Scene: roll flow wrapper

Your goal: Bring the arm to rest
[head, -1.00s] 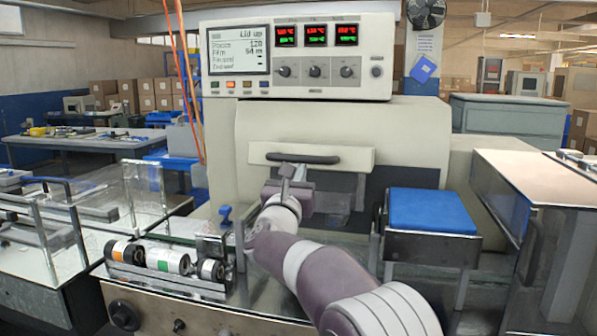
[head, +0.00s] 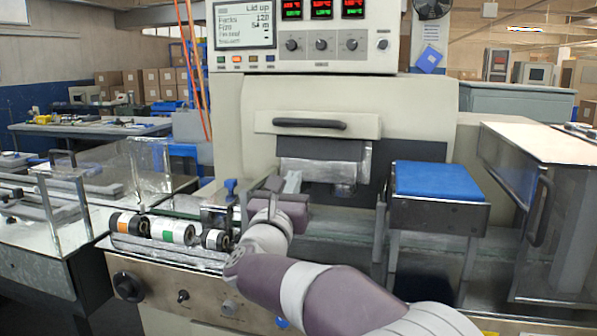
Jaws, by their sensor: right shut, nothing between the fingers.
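My right arm comes in from the lower right. Its gripper (head: 290,183) is shut and empty, in front of the wrapper machine (head: 245,160) and below and left of the black lid handle (head: 310,124). It is apart from the handle. The pale lid panel (head: 365,126) sits above a dark opening with a clear and metal part (head: 325,165) in it. The display (head: 245,24) reads "Lid up". My left gripper is not in view.
Rollers with orange and green bands (head: 172,230) lie left of my gripper, near a blue knob (head: 230,186). A blue-topped block (head: 438,180) stands to the right. A cabinet (head: 565,170) is at far right. A front panel with knobs (head: 180,297) lies below.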

